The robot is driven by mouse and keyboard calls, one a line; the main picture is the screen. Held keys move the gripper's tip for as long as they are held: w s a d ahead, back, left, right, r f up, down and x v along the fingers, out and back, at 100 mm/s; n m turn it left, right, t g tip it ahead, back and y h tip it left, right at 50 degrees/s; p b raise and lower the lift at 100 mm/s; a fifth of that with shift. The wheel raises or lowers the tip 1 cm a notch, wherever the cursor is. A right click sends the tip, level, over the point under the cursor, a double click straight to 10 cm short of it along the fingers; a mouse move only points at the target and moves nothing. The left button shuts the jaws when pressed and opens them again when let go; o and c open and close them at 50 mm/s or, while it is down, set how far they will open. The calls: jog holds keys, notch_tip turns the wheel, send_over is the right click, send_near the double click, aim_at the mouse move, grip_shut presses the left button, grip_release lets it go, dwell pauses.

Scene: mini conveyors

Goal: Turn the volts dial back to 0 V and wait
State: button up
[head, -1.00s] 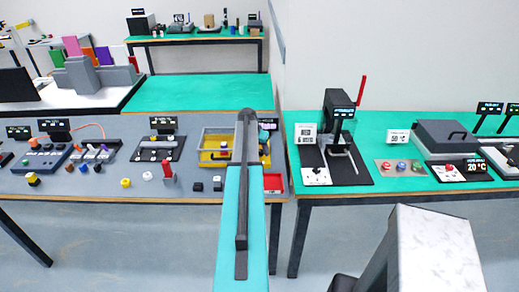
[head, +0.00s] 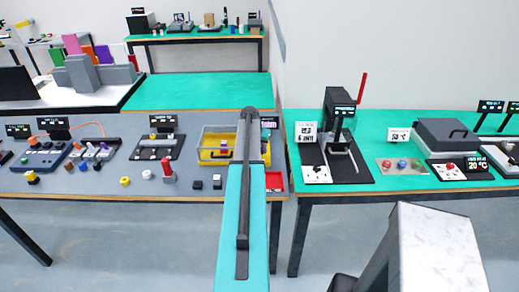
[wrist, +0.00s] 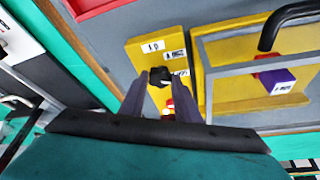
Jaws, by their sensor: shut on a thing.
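In the wrist view a small black dial (wrist: 160,76) stands on a yellow panel (wrist: 146,58) that has small white labels. My gripper (wrist: 160,84) has its two dark fingers on either side of the dial, shut on it. A red and white part (wrist: 169,107) shows between the fingers, nearer the camera. The labels are too small to read, so the dial's setting cannot be told. In the head view my arm hides the dial and the fingers. The yellow unit (head: 220,155) shows left of my arm, and a dark display (head: 269,122) is partly visible to the right.
In the wrist view a clear, grey-framed cover with a black handle (wrist: 288,22) lies right of the panel, with a purple block (wrist: 278,81) by it. A red tray (head: 275,182) sits near the bench edge. Two small blocks, one black (head: 197,185), stand left of my arm.

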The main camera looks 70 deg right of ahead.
jog(key=shift+s+f+n+t+b, duration=0.15)
jog(key=shift+n+t+b, duration=0.35)
jog(key=shift+n+b, duration=0.55)
jog(key=n+b, duration=0.1)
jog(key=n, duration=0.1)
jog(key=n+t+b, duration=0.1)
jog(key=n, duration=0.1)
jog(key=shift+s+d+n+t, duration=0.2)
jog(key=shift+n+t, duration=0.1)
jog(key=shift+n, duration=0.05)
jog(key=n+b, duration=0.1)
jog(key=n, duration=0.1)
jog(key=n+t+y+b, duration=0.1)
jog(key=n, duration=0.1)
jog(key=n+y+b, duration=0.1)
jog(key=n, duration=0.1)
jog(key=shift+s+d+n+t+b, duration=0.2)
jog(key=shift+d+n+t+b, duration=0.15)
jog(key=shift+n+t, duration=0.05)
jog(key=n, duration=0.1)
jog(key=n+y+b, duration=0.1)
jog(key=n, duration=0.1)
jog(key=n+y+b, duration=0.1)
jog(key=n, duration=0.1)
jog(key=shift+d, duration=0.3)
jog(key=shift+r+n+y+b, duration=0.2)
jog(key=shift+n+y+b, duration=0.75)
jog(key=shift+n, duration=1.15)
jog(key=o, duration=1)
jog(key=shift+o, duration=0.2)
